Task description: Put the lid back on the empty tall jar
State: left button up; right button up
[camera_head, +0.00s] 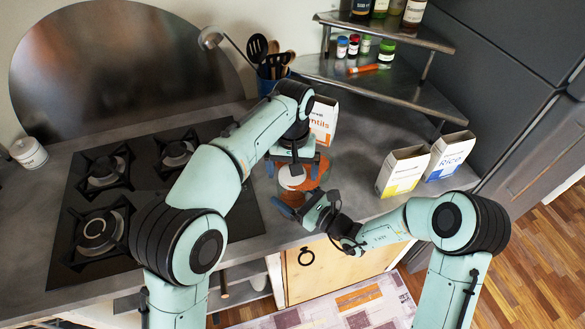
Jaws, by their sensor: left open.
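A round white piece (291,179) with orange-brown areas (318,177) beside it shows on the counter below my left gripper (293,168). The arms partly cover it, and I cannot tell whether the white piece is the lid or part of a jar. My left gripper is open, pointing down, with its fingers spread on either side above the white piece. My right gripper (287,206) is just in front of it, near the counter's front edge, turned toward the left. I cannot tell whether its jaws are open or shut. No tall jar shows clearly.
A lentils box (322,121) stands behind my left gripper. A yellow-and-white box (402,171) and a rice box (449,156) stand at the right. A gas hob (140,240) fills the left. A corner shelf (400,93) holds small jars. A white canister (28,152) stands far left.

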pick_arm(q)
jog(key=shift+r, duration=0.15)
jog(key=shift+r, duration=2.15)
jog(key=shift+d, duration=0.15)
jog(key=shift+c, duration=0.2)
jog(key=shift+s+d+m, duration=0.15)
jog(key=shift+d+m, duration=0.15)
jog(key=shift+m, duration=0.4)
jog(key=shift+d+r+m, duration=0.15)
jog(key=shift+r+m, duration=0.3)
jog(key=shift+m, duration=0.15)
jog(key=shift+a+r+m, duration=0.2)
jog(key=shift+r+m, duration=0.3)
jog(key=shift+r, duration=0.05)
jog(key=shift+a+r+m, duration=0.3)
jog(key=shift+a+r, duration=0.1)
jog(key=shift+r, duration=0.35)
